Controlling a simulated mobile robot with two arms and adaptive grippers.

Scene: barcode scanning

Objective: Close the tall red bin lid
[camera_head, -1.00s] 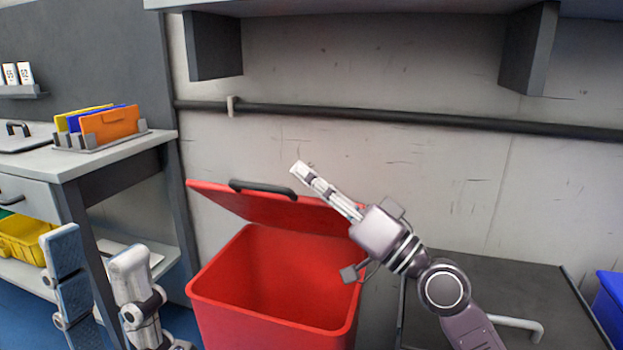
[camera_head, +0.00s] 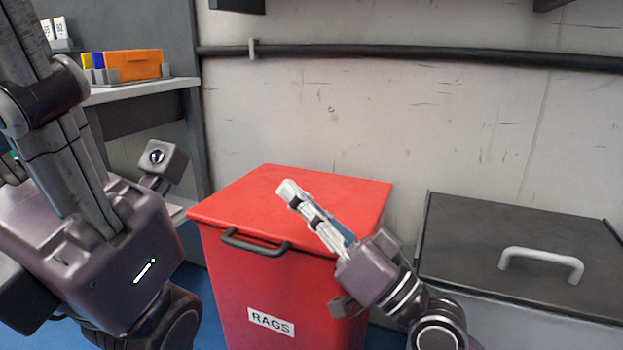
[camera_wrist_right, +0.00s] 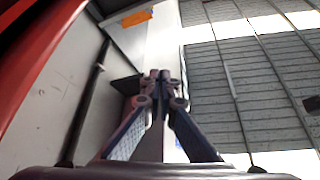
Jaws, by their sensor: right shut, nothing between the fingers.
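The tall red bin (camera_head: 235,290) stands in the middle of the head view, with a label reading RAGS on its front. Its red lid (camera_head: 240,195) lies down over the opening, and the lid's dark handle (camera_head: 255,243) is at the front edge. My right gripper (camera_head: 290,191) is shut and empty, in front of the lid in the picture; whether it touches the lid is unclear. Its fingers also show together in the right wrist view (camera_wrist_right: 160,77). My left gripper (camera_head: 50,120) is large and close at the left, its fingertips cut off by the frame.
A grey container with a dark lid (camera_head: 475,230) and pale handle stands right of the bin. A bench (camera_head: 140,92) with an orange folder (camera_head: 135,65) is at the left. A dark pipe (camera_head: 400,55) runs along the wall behind.

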